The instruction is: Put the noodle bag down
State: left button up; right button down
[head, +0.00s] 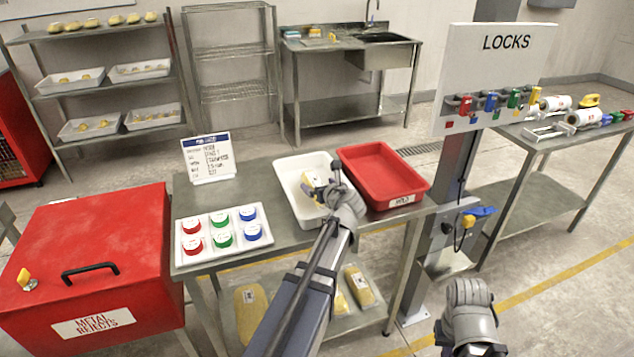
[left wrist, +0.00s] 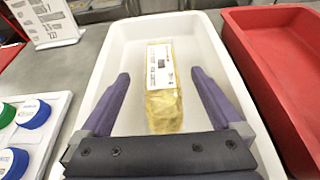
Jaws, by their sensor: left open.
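The noodle bag (left wrist: 163,95) is a clear yellow packet with a white printed label. It lies in the white tray (left wrist: 110,45), and in the head view the bag (head: 309,181) shows partly behind my left gripper. My left gripper (left wrist: 160,76) is open over the tray, one finger on each side of the bag, with gaps visible between fingers and bag. In the head view my left gripper (head: 328,186) reaches down into the white tray (head: 288,180). Only a grey wrist part of my right arm shows at the bottom right; its fingers are not visible.
A red tray (head: 372,160) stands right beside the white tray. To the left are a white rack of coloured discs (head: 207,226) and a standing sign (head: 208,158). A red metal-rejects box (head: 95,240) and a LOCKS post (head: 462,170) flank the table. More bags lie on the lower shelf.

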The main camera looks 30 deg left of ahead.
pick_arm(q)
jog(key=p+v, duration=0.2)
jog(key=v, duration=0.6)
jog(key=shift+s+d+r+p, duration=0.15)
jog(key=shift+s+r+p, duration=0.05)
jog(key=shift+p, duration=0.15)
jog(key=shift+s+d+r, duration=0.2)
jog(key=shift+s+d, duration=0.2)
jog(key=shift+d, duration=0.1)
